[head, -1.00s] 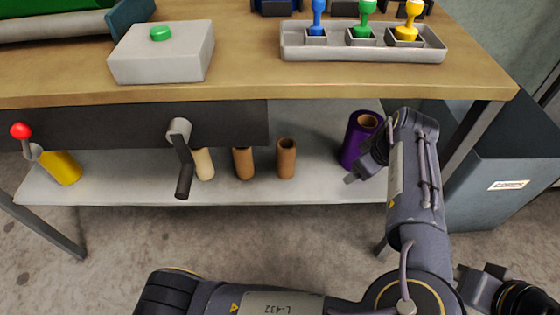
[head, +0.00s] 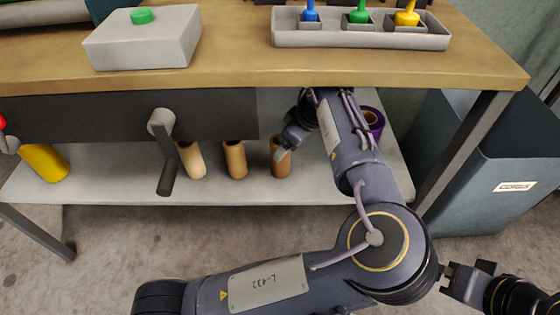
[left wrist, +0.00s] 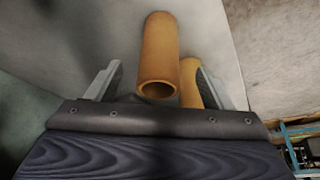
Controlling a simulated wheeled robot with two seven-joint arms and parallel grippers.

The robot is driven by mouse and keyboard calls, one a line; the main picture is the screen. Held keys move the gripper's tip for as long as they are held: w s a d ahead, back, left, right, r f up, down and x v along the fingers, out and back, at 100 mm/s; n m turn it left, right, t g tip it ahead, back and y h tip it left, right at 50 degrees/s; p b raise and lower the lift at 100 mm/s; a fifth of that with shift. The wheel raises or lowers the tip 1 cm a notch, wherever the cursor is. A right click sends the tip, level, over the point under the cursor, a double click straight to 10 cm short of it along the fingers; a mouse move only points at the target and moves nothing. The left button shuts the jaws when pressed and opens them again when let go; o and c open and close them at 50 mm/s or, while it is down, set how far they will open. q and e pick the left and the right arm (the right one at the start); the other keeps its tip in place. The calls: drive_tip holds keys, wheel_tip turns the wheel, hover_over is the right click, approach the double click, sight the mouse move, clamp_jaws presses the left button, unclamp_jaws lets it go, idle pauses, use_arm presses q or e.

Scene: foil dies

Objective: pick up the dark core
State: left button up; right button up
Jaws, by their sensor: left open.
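The dark core (head: 281,160) is the rightmost and brownest of three upright hollow tubes on the low shelf. My left gripper (head: 279,148) is over its upper part in the head view and partly covers it. In the left wrist view, the dark core (left wrist: 160,50) shows its open end between the two spread fingers of my left gripper (left wrist: 160,88). Neither finger visibly touches it. My right gripper (head: 466,278) is at the lower right, away from the shelf; its jaws are unclear.
The mid-brown core (head: 235,160) and pale core (head: 192,160) stand to the left. The mid-brown core also shows beside one finger in the left wrist view (left wrist: 190,80). A purple roll (head: 375,120) is behind my left arm. The workbench top (head: 230,75) overhangs the shelf (head: 110,185).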

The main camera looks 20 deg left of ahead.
use_arm(q)
drive_tip(key=shift+w+a, duration=0.15)
drive_tip(key=shift+a, duration=0.25)
drive_tip(key=b, duration=0.2)
hover_over(281, 170)
drive_tip(key=w+a, duration=0.1)
drive_tip(key=w, duration=0.2)
drive_tip(key=f, duration=0.4)
drive_tip(key=shift+s+f, duration=0.25)
drive_tip(key=shift+f, duration=0.1)
drive_tip(key=shift+r, duration=0.1)
drive_tip(key=c, duration=1.1)
